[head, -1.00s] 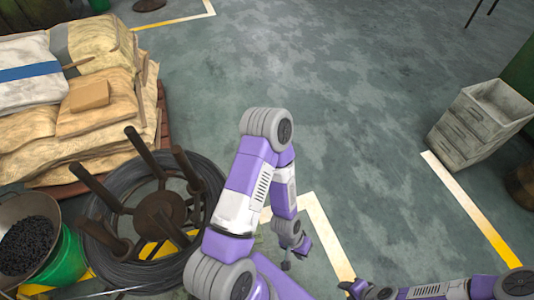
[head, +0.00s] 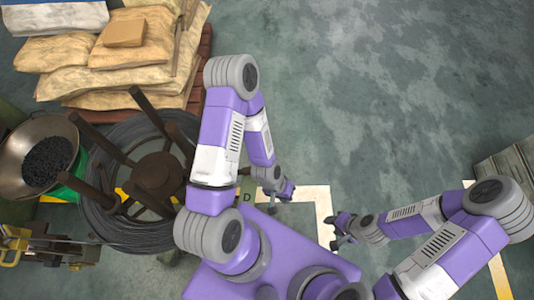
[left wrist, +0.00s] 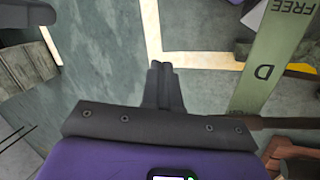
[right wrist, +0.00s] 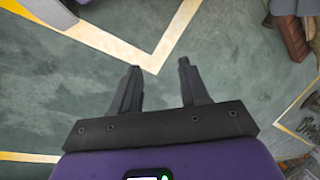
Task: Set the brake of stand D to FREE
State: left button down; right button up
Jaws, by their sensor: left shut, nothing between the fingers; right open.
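Stand D (head: 158,177) is a dark brown reel with upright posts, circled by a coil of dark wire, at the left of the head view. A green plate marked D (head: 247,196) shows beside it, partly behind my left arm. In the left wrist view the green plate (left wrist: 262,88) reads FREE and D, and a dark brown bar (left wrist: 288,122) lies by its lower end. I cannot tell the brake's setting. My left gripper (head: 289,191) is shut and empty, to the right of the plate and apart from it. My right gripper (head: 336,234) is open and empty, further right.
A pallet of sacks (head: 70,54) stands behind the stand. A bowl of dark pieces (head: 22,160) and a brass-coloured mechanism (head: 15,245) are at the far left. A grey crate (head: 508,168) is at the right. The floor in the middle is clear.

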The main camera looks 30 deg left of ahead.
jog(key=shift+o, duration=2.4)
jog(key=shift+r, duration=0.15)
pick_arm(q)
jog(key=w+a+f+n+g, duration=0.1)
jog(key=w+a, duration=0.2)
jog(key=w, duration=0.4)
jog(key=w+a+f, duration=0.2)
jog(key=w+a, duration=0.1)
jog(key=w, duration=0.4)
jog(key=w+a+r+n+g+y, duration=0.2)
jog(key=w+a, duration=0.5)
jog(key=a, duration=0.6)
jog(key=shift+r+y+p, duration=0.3)
jog(key=shift+r+p, duration=0.15)
jog(key=shift+r, duration=0.45)
pick_arm(e)
jog(key=shift+w+r, duration=0.1)
jog(key=shift+r, duration=0.2)
